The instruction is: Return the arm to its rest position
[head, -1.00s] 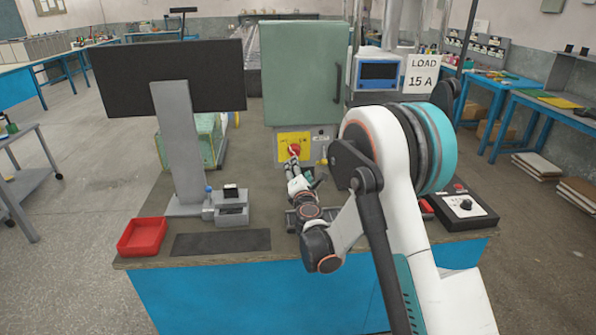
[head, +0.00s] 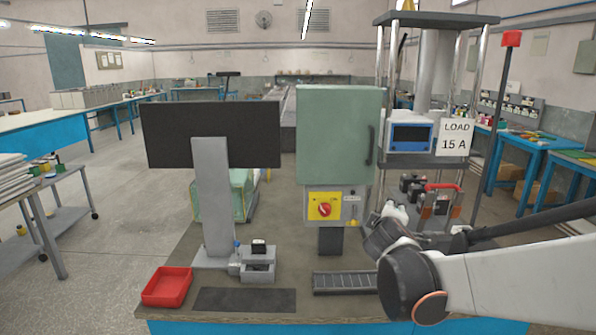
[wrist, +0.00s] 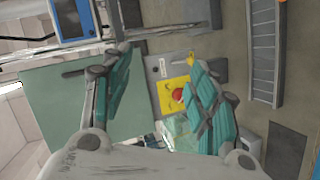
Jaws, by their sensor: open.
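My gripper (wrist: 155,95) is open and empty in the wrist view, its two teal-padded fingers well apart. Between and beyond the fingers is the yellow switch plate with a red rotary knob (wrist: 178,95), apart from them. In the head view my arm (head: 480,285) reaches in from the right, low over the bench. The wrist end sits right of the green cabinet (head: 338,140) and its red knob (head: 324,210). The fingertips are mostly hidden in the head view.
A black screen on a grey stand (head: 212,190), a red tray (head: 167,287), a dark mat (head: 245,299) and a slotted grey rail (head: 345,283) are on the bench. A test frame with a "LOAD 15 A" sign (head: 456,138) and red-handled clamp stands behind my arm.

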